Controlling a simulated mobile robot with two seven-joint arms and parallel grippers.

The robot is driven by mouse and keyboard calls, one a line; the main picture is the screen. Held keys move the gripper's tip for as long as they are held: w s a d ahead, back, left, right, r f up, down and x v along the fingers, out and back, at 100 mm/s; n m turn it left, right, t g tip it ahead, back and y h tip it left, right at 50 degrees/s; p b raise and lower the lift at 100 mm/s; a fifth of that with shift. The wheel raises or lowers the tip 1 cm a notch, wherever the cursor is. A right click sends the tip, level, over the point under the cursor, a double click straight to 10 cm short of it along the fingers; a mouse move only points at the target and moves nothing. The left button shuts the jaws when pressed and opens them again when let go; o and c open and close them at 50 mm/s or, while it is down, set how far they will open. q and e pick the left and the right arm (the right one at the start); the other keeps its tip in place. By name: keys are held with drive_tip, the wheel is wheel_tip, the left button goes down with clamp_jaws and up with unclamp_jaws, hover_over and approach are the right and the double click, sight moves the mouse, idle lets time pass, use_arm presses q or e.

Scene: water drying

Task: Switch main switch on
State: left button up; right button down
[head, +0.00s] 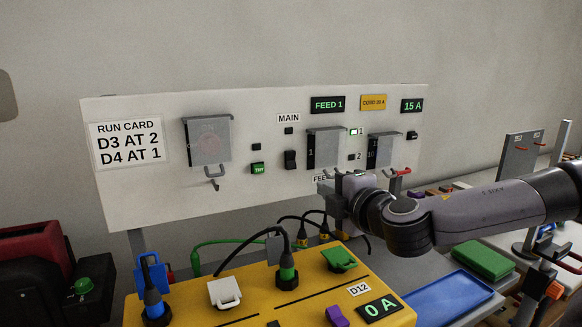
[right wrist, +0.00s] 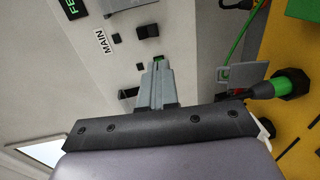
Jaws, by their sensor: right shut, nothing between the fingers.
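The main switch (head: 290,159) is a black rocker on the white panel, below the MAIN label (head: 288,118) and a small dark square (head: 289,131). In the right wrist view the black rocker (right wrist: 147,32) shows beyond the fingertips, off to one side. My right gripper (head: 328,186) is in front of the panel, below and to the right of the switch, apart from it. I cannot tell the switch's position. My left gripper is out of view.
Covered switches stand left (head: 207,141) and right (head: 325,148) of the main switch. A yellow box (head: 255,314) with plugs and cables lies below the panel. A blue tray (head: 447,297) and green block (head: 484,259) are at right.

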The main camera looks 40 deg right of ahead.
drive_tip(key=shift+d+r, duration=0.2)
drive_tip(key=shift+r, duration=0.15)
drive_tip(key=p, duration=0.5)
approach(292, 168)
drive_tip(key=x, duration=0.5)
drive_tip(key=shift+w+r, duration=0.1)
drive_tip(key=shift+w, duration=0.05)
drive_tip(key=shift+x, duration=0.8)
